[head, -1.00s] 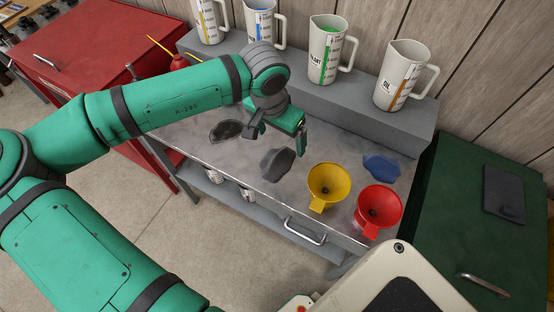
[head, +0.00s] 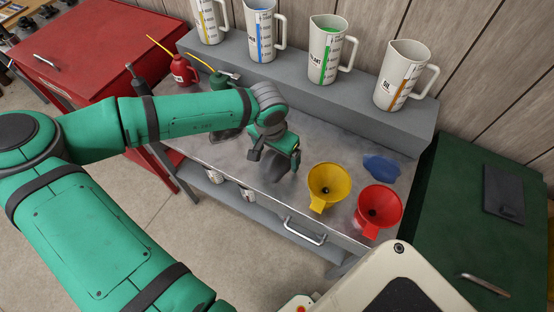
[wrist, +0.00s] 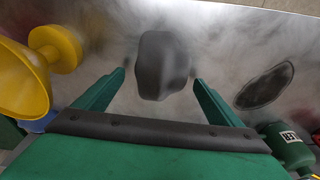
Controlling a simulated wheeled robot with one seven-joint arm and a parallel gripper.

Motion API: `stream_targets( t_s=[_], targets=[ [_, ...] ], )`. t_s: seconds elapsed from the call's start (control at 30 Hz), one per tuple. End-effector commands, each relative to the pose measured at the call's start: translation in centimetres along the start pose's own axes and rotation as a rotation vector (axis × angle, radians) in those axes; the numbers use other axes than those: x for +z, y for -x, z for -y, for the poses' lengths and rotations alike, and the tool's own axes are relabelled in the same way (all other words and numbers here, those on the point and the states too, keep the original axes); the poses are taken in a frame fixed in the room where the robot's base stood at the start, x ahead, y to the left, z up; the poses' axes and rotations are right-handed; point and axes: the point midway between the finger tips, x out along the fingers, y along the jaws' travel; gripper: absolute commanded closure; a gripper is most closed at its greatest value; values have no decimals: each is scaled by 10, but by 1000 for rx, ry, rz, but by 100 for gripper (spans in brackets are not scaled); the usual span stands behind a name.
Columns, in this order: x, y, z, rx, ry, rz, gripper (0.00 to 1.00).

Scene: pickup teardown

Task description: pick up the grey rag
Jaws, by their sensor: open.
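The grey rag (head: 276,169) lies on the metal bench top, partly hidden behind my gripper in the head view. In the wrist view the grey rag (wrist: 162,65) lies ahead of and between my two fingertips. My gripper (head: 273,164) is open and empty, close above the rag; its fingers also show in the wrist view (wrist: 160,78), one on each side of the rag. I cannot tell the exact height between the fingertips and the bench.
A yellow funnel (head: 329,184) and a red funnel (head: 379,207) stand right of the rag. A blue rag (head: 381,168) lies behind them. A dark oval patch (wrist: 265,86) lies on the other side. Measuring jugs (head: 325,50) stand on the grey shelf (head: 300,92).

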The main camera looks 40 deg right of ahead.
Motion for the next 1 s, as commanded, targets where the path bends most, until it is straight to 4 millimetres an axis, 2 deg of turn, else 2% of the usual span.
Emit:
stream_targets(
  t_s=[0.13, 0.93, 0.97, 1.0],
  targets=[
    [0, -8, 0, 0, 2, 0, 11],
    [1, -13, 0, 0, 1, -1, 11],
    [1, -13, 0, 0, 1, 0, 16],
    [1, -13, 0, 0, 1, 0, 25]
  ],
)
